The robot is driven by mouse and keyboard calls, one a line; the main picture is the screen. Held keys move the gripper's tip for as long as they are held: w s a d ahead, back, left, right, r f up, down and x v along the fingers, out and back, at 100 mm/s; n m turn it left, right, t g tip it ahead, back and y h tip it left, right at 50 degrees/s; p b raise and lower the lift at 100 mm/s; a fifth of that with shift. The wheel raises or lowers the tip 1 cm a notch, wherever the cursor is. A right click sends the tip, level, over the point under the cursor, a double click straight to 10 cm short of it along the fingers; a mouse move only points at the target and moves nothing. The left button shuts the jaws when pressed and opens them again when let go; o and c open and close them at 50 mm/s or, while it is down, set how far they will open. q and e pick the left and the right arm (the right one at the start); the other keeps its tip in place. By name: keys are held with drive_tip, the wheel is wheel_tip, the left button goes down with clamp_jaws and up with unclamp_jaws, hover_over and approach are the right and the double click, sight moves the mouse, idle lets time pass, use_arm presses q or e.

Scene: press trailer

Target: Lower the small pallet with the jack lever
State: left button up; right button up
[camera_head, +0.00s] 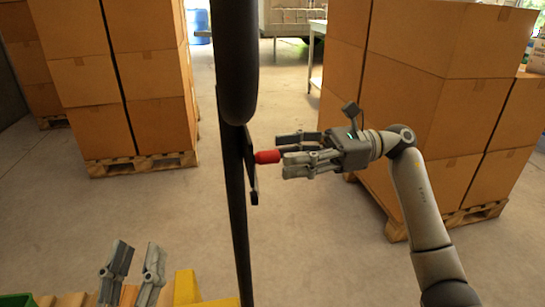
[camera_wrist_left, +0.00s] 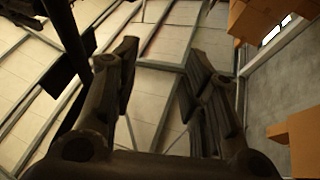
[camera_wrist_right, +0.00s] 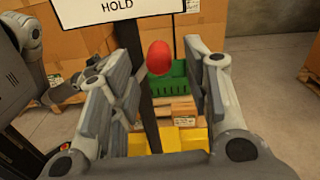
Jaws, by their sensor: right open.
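In the right wrist view the red knob (camera_wrist_right: 158,57) appears between the spread fingers; contact cannot be told. My left gripper (camera_head: 138,246) is open, empty and pointing up at the bottom left. Wooden slats (camera_head: 72,299), perhaps the small pallet, show beside yellow jack parts (camera_head: 187,287) at the bottom edge; most is hidden.
Stacked cartons on pallets stand at the left (camera_head: 150,80) and right (camera_head: 435,100). The right wrist view also shows a green crate (camera_wrist_right: 170,88) and a white sign (camera_wrist_right: 115,10) reading HOLD. The floor (camera_head: 245,85) between the stacks is clear.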

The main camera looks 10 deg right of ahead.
sight(273, 157)
use_arm(q)
drive_tip(key=shift+s+r+t, duration=0.45)
drive_tip(key=shift+r+t, duration=0.15)
drive_tip(key=shift+r, duration=0.25)
use_arm(e)
drive_tip(key=shift+a, duration=1.85)
clamp_jaws()
